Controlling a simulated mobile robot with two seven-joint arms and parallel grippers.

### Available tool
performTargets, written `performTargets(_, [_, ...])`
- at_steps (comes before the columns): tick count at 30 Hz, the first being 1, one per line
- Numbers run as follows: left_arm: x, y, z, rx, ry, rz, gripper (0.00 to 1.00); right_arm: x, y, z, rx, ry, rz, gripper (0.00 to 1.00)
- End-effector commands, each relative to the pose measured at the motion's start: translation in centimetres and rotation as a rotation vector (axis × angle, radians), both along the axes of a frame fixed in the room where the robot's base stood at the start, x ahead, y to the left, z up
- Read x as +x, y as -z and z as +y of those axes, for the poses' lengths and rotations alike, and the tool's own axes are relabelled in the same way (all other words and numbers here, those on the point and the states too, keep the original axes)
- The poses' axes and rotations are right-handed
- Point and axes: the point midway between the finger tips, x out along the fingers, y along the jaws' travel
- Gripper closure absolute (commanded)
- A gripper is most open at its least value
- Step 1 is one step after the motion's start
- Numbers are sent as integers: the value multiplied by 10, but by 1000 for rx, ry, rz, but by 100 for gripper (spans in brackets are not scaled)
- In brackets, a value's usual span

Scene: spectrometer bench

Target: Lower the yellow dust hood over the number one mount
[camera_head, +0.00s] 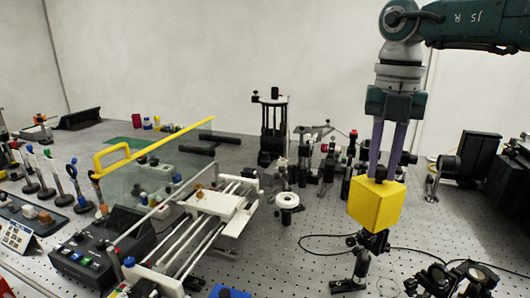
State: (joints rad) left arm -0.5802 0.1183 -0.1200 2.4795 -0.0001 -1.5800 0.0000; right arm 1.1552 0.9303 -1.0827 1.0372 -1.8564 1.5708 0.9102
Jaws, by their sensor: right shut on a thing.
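A yellow box-shaped dust hood (374,205) is in the right half of the head view. My right gripper (387,177) comes down from above with its long purple fingers shut on the top of the hood. A black post mount (362,268) stands on the perforated bench directly below the hood in the picture. The hood covers the view of what is behind it, and I cannot tell whether it touches the mount or hangs above it. I cannot read a number on any mount. My left gripper is not in view.
The perforated bench (300,262) has free room left of the mount. A white rail stage (215,205) and a clear panel with a yellow handle (112,157) stand to the left. Black optics (465,280) crowd the lower right. A black cable (320,236) runs near the mount.

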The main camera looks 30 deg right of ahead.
Motion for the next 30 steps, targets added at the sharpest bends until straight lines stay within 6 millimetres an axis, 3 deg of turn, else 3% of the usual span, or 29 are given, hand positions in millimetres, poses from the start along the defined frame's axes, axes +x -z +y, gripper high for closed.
performTargets(30, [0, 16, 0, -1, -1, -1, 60, 0, 26, 0, 0, 0, 0, 100])
